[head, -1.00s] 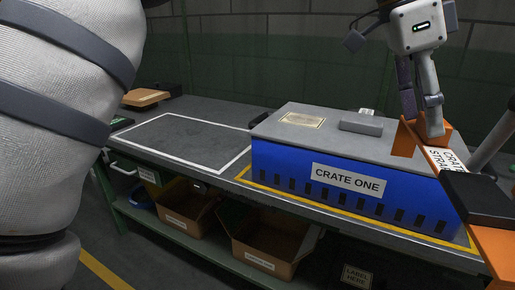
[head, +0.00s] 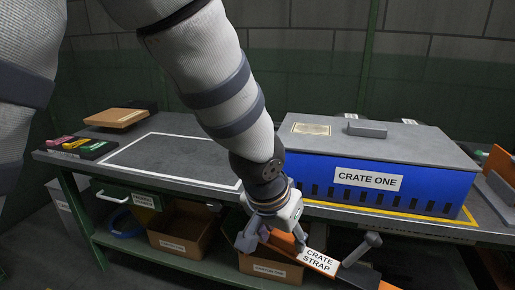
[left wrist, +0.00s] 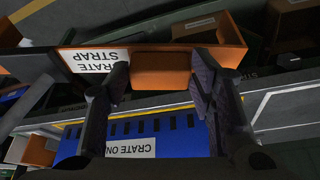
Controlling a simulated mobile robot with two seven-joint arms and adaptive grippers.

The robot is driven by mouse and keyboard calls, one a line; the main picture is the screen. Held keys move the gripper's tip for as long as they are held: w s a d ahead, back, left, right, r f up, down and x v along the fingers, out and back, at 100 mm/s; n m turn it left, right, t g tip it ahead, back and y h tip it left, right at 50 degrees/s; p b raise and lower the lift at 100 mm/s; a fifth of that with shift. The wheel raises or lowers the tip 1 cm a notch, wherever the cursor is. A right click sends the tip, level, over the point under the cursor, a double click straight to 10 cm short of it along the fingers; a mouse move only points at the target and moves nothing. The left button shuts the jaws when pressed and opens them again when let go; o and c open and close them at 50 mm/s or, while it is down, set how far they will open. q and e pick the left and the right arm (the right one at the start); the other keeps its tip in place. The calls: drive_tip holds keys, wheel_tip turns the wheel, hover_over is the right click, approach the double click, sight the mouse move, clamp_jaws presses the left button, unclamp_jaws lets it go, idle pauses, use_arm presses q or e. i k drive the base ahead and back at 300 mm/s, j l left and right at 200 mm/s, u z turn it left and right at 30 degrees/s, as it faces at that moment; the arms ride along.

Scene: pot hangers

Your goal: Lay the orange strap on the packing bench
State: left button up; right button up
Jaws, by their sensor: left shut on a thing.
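The orange strap (head: 324,263), with a white "CRATE STRAP" label, hangs in front of the bench's front edge, below the blue crate. My left gripper (head: 274,238) is shut on its left end. In the left wrist view the strap's orange end (left wrist: 160,72) sits between the fingers. Dark parts and a grey lever (head: 362,248) show toward the strap's right; its far end runs low in the picture. The packing bench (head: 165,158) has a bare white-outlined area left of the crate, partly hidden by my left arm. My right gripper is not in view.
The blue "CRATE ONE" (head: 400,184) with a grey lid stands inside a yellow outline on the bench. Another orange part (head: 498,160) shows right of it. Small coloured items (head: 75,145) and a wooden board (head: 115,117) lie at the left. Cardboard bins (head: 180,230) stand on the lower shelf.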

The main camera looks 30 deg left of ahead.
sight(188, 129)
drive_tip(key=k+j, duration=0.1)
drive_tip(key=j, duration=1.05)
drive_tip(key=k+j, duration=0.15)
drive_tip(key=j, duration=0.95)
drive_tip(key=k+z, duration=0.05)
